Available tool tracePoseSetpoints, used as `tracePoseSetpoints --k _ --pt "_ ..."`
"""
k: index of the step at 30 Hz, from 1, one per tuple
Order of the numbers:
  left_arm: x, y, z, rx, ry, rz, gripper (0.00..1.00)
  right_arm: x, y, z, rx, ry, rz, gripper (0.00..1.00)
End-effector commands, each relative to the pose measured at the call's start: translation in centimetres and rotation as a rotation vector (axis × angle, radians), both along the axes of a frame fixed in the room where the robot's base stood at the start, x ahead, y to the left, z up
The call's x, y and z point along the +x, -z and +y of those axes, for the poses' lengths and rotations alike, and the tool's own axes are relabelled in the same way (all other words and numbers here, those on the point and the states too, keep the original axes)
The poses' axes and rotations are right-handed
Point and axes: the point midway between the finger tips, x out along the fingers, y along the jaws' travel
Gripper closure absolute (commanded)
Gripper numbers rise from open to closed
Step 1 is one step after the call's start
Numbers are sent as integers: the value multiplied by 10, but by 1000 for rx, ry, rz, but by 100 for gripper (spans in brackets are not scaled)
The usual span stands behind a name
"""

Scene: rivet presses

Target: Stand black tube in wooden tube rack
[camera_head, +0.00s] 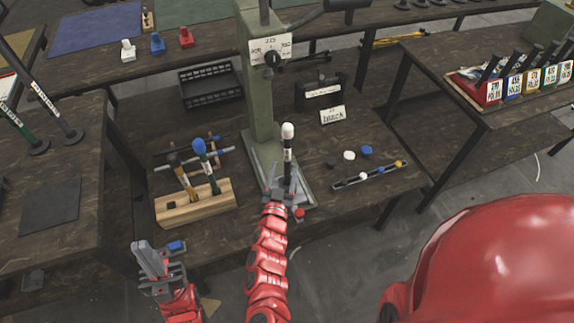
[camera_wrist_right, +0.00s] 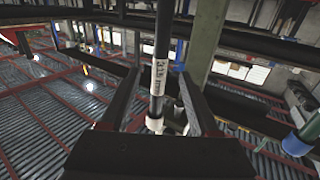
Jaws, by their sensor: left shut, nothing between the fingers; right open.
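The black tube (camera_head: 287,168), with a white cap and a white label, stands upright at the green press. It also shows in the right wrist view (camera_wrist_right: 161,50). My right gripper (camera_head: 285,190) is open, its fingers (camera_wrist_right: 155,105) on either side of the tube's lower part with visible gaps. The tube's foot is hidden by the gripper. The wooden tube rack (camera_head: 212,206) is to the left on the same table, holding a blue-capped tube (camera_head: 204,160) and a dark-capped yellowish tube (camera_head: 182,176), both leaning. My left gripper (camera_head: 140,246) is shut and empty in front of the table.
The green press column (camera_head: 260,105) rises behind the tube. A "black" sign (camera_head: 332,115) and a dark bin (camera_head: 210,85) are behind. Loose caps (camera_head: 349,155) and a narrow cap strip (camera_head: 370,176) lie to the right. Crossed rods lie behind the rack.

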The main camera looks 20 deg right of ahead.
Motion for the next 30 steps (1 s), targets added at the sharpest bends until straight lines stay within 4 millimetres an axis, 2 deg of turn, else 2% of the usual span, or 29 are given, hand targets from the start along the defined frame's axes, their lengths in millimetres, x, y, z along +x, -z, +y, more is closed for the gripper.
tracePoseSetpoints --k 5,13,22,23,30 --pt "0 -1 0 0 0 0 100 11 0 -7 0 1 0 38" --pt "0 -5 0 0 0 0 100 46 -1 -25 0 2 -1 38" --pt "0 -5 0 0 0 0 100 52 0 -27 1 -1 2 38" --pt "0 -5 0 0 0 0 100 52 0 -27 0 0 2 39" --pt "0 -5 0 0 0 0 100 52 0 -27 0 0 1 82"
